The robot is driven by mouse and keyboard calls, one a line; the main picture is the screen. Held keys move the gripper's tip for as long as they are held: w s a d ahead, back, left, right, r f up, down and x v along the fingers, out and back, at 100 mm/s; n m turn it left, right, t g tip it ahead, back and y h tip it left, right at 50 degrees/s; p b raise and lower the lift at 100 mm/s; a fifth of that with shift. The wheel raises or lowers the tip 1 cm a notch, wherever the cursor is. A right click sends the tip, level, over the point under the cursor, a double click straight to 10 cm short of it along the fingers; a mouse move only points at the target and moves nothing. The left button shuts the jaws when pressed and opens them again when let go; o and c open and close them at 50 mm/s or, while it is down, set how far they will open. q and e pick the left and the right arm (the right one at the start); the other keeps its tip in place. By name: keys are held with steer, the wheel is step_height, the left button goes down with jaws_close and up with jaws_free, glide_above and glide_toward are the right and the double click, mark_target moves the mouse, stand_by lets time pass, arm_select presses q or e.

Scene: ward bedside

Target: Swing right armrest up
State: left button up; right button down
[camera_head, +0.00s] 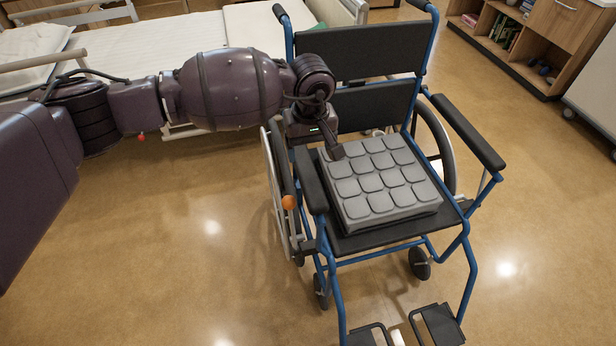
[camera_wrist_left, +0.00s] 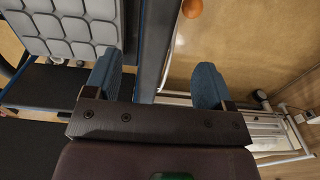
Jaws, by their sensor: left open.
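A blue-framed wheelchair (camera_head: 355,55) faces me, with a dark armrest on each side. The armrest at picture left (camera_head: 311,188), its right one, lies level beside the seat. My left gripper (camera_head: 316,148) is over the rear part of this armrest, pointing down. In the left wrist view its two blue-grey fingers (camera_wrist_left: 156,82) are apart, with the long dark armrest (camera_wrist_left: 155,42) running between them, nearer the left finger. I cannot tell whether a finger touches it. The other armrest (camera_head: 466,130) is also level. My right gripper is not in view.
A grey segmented cushion (camera_head: 380,185) lies on the seat, close to the left finger. An orange knob (camera_head: 289,202) sits outside the armrest, by the wheel. A bed (camera_head: 200,32) stands behind at left. Shelves (camera_head: 510,30) stand at back right. The floor in front is clear.

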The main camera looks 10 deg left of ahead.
arm_select(q)
glide_above(310, 179)
step_height(310, 179, down, 4)
steer(key=shift+s+f+b, duration=0.1)
steer(key=shift+f+b, duration=0.15)
steer(key=shift+b, duration=0.15)
step_height(310, 179, down, 5)
steer(key=shift+r+b, duration=0.1)
steer(key=shift+b, duration=0.45)
steer(key=shift+f, duration=0.6)
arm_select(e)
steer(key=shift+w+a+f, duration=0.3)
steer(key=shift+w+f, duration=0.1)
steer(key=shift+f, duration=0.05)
